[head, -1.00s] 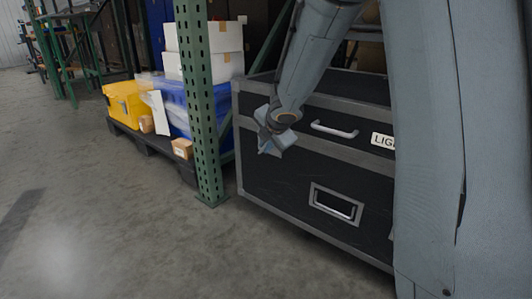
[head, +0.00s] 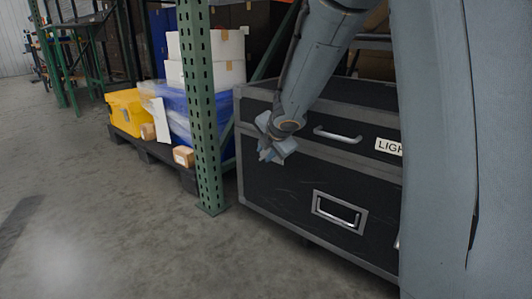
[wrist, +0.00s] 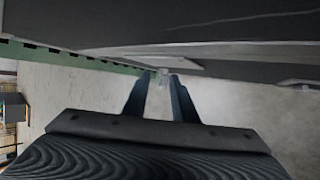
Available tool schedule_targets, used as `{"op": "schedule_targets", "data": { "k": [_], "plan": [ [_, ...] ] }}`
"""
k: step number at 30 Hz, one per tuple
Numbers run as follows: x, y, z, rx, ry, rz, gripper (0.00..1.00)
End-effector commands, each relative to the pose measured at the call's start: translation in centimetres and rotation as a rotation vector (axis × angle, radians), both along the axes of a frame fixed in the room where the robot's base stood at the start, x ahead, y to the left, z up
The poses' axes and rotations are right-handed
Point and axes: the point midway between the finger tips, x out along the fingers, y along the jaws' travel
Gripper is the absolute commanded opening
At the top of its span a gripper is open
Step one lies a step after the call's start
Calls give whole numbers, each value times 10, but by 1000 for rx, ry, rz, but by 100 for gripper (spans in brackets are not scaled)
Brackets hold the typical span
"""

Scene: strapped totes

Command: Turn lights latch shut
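The black case with grey edging (head: 290,200) bears a white label (head: 388,147) reading "LIGH", cut off by my arm. My gripper (head: 268,152) is at the left part of the case front, by the band between lid and body, and hides what lies behind it. In the wrist view my gripper (wrist: 160,82) has its two dark fingers apart, with bare floor showing between them. A small pale metal piece, seemingly the latch (wrist: 164,74), shows between the fingertips, against the case's edge band. I cannot tell whether the fingers touch it, nor how far it is turned.
The case has a lid handle (head: 338,135) and a recessed lower handle (head: 340,212). A green rack post (head: 205,130) stands close on the left. Beyond it a dark pallet (head: 150,148) carries a yellow tote (head: 128,110) and blue totes. The floor at left is clear.

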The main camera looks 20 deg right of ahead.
Motion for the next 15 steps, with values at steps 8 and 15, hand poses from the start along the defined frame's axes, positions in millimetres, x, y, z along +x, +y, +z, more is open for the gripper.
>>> {"op": "schedule_targets", "data": {
  "k": [8,15],
  "plan": [
    [-3,-4,2,-1,2,-7,25],
    [-24,-6,27,-1,1,-9,25]
  ]
}}
